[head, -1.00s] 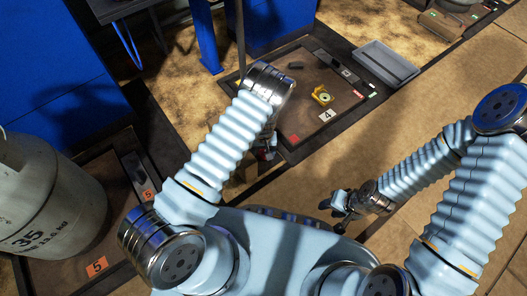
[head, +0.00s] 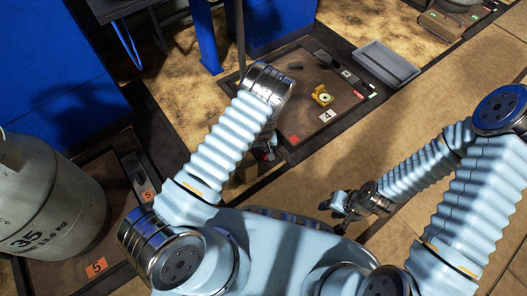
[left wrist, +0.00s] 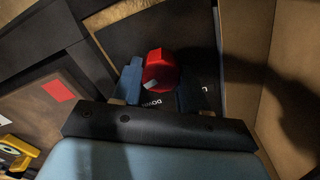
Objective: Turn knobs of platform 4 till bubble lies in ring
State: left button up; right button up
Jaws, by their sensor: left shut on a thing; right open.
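Platform 4 (head: 290,105) is a brown plate in a dark frame, with a white "4" label (head: 327,115). A yellow level (head: 322,96) with a pale round vial sits on it; the bubble is too small to place against the ring. The yellow level also shows in the left wrist view (left wrist: 16,152), cut off by the edge. My left gripper (left wrist: 160,85) is shut on a red knob (left wrist: 160,68), one blue finger on each side, beside lettering partly hidden. In the head view my left arm mostly covers this gripper (head: 266,152). My right gripper (head: 341,207) is open and empty, away from the platform.
A grey tray (head: 385,64) lies beyond the platform at right. A large grey cylinder (head: 45,200) stands at left near a platform labelled 5 (head: 96,266). Blue cabinets (head: 50,70) stand behind. Bare brown floor (head: 440,110) lies at right.

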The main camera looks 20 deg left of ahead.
aim_at(263, 153)
pick_arm(q)
jog(key=n+b, duration=0.1)
jog(key=n, duration=0.3)
jog(key=shift+n+b, duration=0.35)
jog(key=shift+n, duration=2.15)
jog(key=shift+a, duration=0.1)
jog(key=o, duration=1.1)
jog(key=shift+s, duration=0.1)
jog(key=shift+c, duration=0.2)
notch_tip(263, 153, up, 14)
jog(key=p, duration=0.3)
jog(key=shift+s+f, duration=0.1)
jog(key=shift+f, duration=0.05)
